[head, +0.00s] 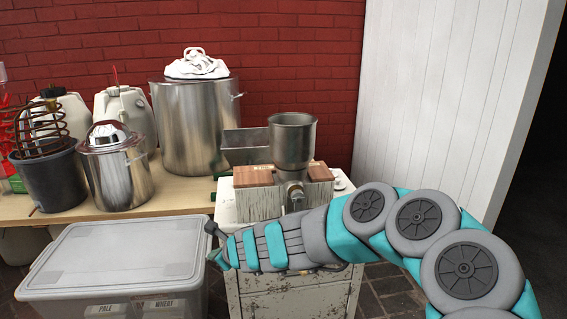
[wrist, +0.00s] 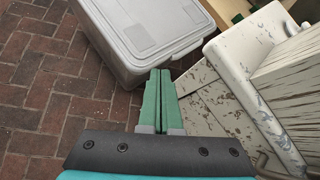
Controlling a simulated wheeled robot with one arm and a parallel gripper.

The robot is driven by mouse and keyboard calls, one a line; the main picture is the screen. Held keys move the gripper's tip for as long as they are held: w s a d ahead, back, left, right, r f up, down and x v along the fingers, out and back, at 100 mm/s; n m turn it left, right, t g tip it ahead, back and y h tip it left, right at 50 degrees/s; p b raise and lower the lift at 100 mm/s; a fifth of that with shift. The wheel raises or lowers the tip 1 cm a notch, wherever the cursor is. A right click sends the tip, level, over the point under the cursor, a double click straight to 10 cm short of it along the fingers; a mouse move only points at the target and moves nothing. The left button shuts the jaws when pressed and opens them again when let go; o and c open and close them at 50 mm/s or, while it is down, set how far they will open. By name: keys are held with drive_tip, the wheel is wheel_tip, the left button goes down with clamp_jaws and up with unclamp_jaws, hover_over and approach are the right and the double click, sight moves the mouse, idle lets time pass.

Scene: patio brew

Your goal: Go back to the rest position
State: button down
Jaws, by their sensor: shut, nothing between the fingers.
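My gripper (wrist: 159,75) shows in the wrist view with its two green fingers side by side, shut and empty. It points down past the corner of a lidded storage bin (wrist: 150,35), over the gap beside a worn white cabinet (wrist: 215,100). In the head view my arm reaches in from the lower right, and my gripper (head: 213,243) is at its left end, in front of the cabinet (head: 285,295) and near the right edge of the bin (head: 125,255). The fingers are small and partly hidden there.
On the cabinet stands a grain mill with a metal hopper (head: 292,140) and wooden blocks. A wooden table (head: 175,195) behind the bin carries a large steel pot (head: 195,125), a smaller lidded pot (head: 115,175) and a dark bucket (head: 52,180). Brick paving (wrist: 60,75) is clear left of the bin.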

drive_tip(key=s+r+n+g+y, duration=0.1)
drive_tip(key=s+r+n+y, duration=0.1)
drive_tip(key=s+r+n, duration=0.6)
drive_tip(key=s+d+r+n+g, duration=0.2)
drive_tip(key=s+d+n, duration=0.1)
drive_tip(key=s+n, duration=0.3)
drive_tip(key=s+d+f+n+g+h, duration=0.3)
drive_tip(key=s+d+n+h, duration=0.1)
drive_tip(key=s+d, duration=0.9)
drive_tip(key=s+d+f+n+g+h, duration=0.3)
drive_tip(key=s+d+f+n+h, duration=0.1)
drive_tip(key=s+d, duration=0.9)
drive_tip(key=d+n+h, duration=0.1)
drive_tip(key=d, duration=0.3)
drive_tip(key=shift+f, duration=0.2)
drive_tip(key=c, duration=1.6)
unclamp_jaws()
